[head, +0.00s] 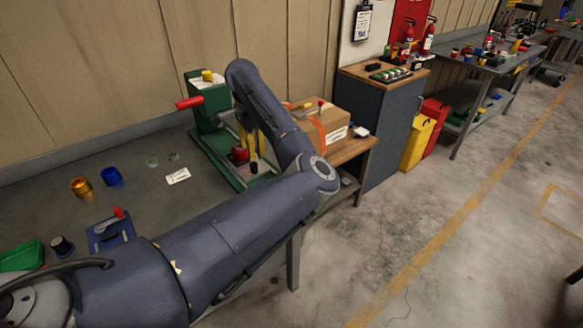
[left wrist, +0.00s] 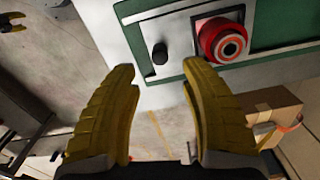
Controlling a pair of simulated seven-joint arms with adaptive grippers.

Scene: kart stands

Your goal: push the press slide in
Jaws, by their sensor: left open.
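The green press (head: 208,108) stands at the back of the grey bench, with a red handle (head: 189,102) pointing left and a yellow knob (head: 207,76) on top. On its green base (left wrist: 285,33) sits a round red part (left wrist: 209,38) with a pale ring, in a dark square frame. A black knob (left wrist: 160,53) stands beside it; I cannot tell for sure which part is the slide. My left gripper (left wrist: 158,68) is open and empty, its yellow fingers spread above the press base. It hides part of the press in the head view. My right gripper is not in view.
A cardboard box (head: 325,122) with an orange strap is right of the press. Gold (head: 80,187) and blue (head: 112,177) cups, a white label (head: 178,176) and a blue fixture (head: 110,232) are on the bench to the left. A grey cabinet (head: 385,128) stands further right.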

